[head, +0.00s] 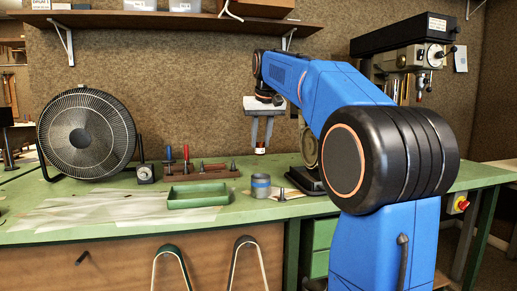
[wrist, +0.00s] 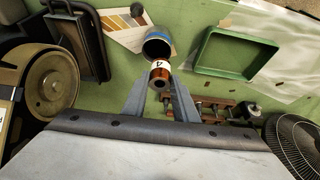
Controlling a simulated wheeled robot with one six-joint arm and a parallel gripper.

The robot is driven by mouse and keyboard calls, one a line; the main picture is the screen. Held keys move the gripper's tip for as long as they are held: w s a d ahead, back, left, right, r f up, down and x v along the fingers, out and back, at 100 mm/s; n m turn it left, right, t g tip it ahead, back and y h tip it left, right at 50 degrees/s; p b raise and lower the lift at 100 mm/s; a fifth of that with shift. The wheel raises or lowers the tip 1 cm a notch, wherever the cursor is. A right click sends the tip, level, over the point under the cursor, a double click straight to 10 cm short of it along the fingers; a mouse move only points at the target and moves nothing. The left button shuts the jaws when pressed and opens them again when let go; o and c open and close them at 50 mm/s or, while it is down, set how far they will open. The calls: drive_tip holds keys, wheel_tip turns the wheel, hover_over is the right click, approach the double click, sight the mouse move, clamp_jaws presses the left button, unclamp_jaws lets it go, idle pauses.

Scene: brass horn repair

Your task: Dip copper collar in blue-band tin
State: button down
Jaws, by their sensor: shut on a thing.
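My gripper (head: 261,146) points down and is shut on the copper collar (head: 260,150), which sits between its fingertips. In the wrist view the copper collar (wrist: 160,72) has a white label with a dark mark, and my gripper's fingers (wrist: 159,90) flank it. The blue-band tin (head: 261,187) stands upright on the green bench, below the collar in the head view. Open bench wall shows between collar and tin there. In the wrist view the tin (wrist: 158,46) has a dark open mouth, and the collar overlaps its near edge. What is inside cannot be made out.
A green tray (head: 197,195) lies left of the tin. A wooden rack (head: 202,171) with tools stands behind it. A small dark upright peg on a base (head: 282,194) is right of the tin. A big fan (head: 86,134) stands at the left, a drill press (head: 405,50) at the right.

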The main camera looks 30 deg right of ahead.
sight(261, 149)
drive_tip(key=w+f, duration=0.1)
drive_tip(key=w+d+f, duration=0.1)
drive_tip(key=w+f, duration=0.1)
drive_tip(key=f, duration=0.1)
drive_tip(key=shift+d, duration=0.4)
drive_tip(key=shift+s+d+f, duration=0.1)
drive_tip(key=shift+f, duration=4.15)
drive_tip(key=shift+r, duration=4.05)
